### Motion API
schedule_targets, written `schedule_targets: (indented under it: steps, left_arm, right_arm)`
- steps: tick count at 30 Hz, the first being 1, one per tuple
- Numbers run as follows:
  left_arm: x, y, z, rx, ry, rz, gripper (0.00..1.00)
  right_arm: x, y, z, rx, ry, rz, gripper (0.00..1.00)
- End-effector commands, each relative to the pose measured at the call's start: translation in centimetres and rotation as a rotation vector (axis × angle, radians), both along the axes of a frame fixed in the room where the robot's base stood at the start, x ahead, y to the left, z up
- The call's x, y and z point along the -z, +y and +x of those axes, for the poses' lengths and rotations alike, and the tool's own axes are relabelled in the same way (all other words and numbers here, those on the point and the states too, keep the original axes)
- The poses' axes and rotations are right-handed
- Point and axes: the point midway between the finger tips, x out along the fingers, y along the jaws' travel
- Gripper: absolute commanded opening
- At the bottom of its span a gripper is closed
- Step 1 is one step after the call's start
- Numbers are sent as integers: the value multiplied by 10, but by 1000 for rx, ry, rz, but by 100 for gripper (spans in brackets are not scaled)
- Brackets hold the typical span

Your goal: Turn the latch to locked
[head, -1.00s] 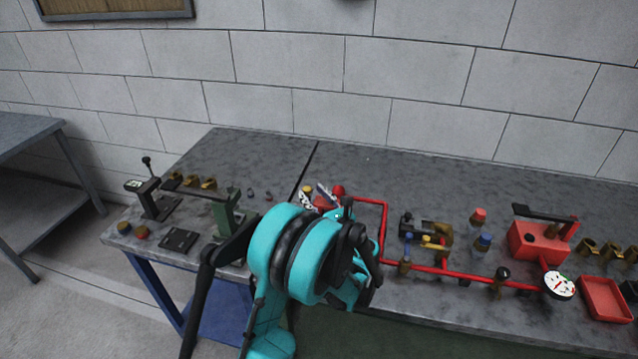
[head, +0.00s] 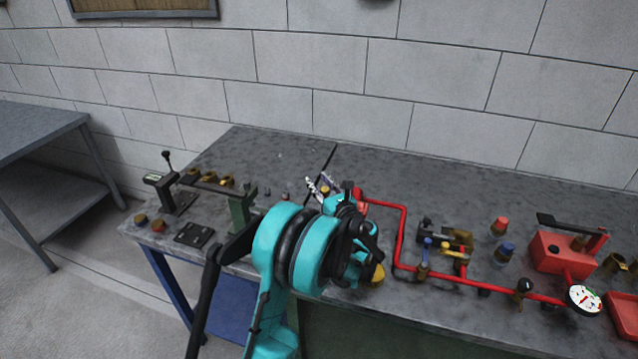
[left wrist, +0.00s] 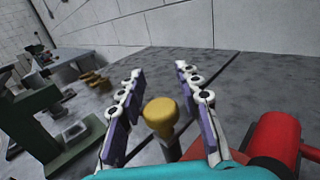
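A brass-yellow knob (left wrist: 161,113) stands upright between the two fingers of my left gripper (left wrist: 157,112) in the left wrist view. The fingers are apart, one on each side of it, and a gap shows on both sides. In the head view my left gripper (head: 322,188) is at the back of the teal wrist, beside the red pump piping, with the knob (head: 325,190) small between the fingers. The knob's base is largely hidden. I cannot tell from its shape which way the latch is set. My right gripper is not in view.
A red cylinder (left wrist: 275,140) is close to the right finger. Red piping (head: 402,235) with valves runs right to a white gauge (head: 584,299) and a red hand pump (head: 560,252). A green stand (head: 240,212) is left of my wrist. The table's back is clear.

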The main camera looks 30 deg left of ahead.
Motion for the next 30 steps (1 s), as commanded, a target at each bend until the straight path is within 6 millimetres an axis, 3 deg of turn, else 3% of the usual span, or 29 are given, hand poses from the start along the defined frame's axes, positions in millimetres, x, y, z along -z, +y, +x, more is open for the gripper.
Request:
schedule_targets:
  steps: [1,3,20,30]
  left_arm:
    - [0,0,0,0,0,0,15]
    - [0,0,0,0,0,0,0]
    - [0,0,0,29,0,0,0]
    - [1,-4,5,232,0,0,0]
  right_arm:
    - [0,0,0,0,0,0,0]
    - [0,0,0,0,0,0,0]
    - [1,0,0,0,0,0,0]
    - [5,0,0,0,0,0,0]
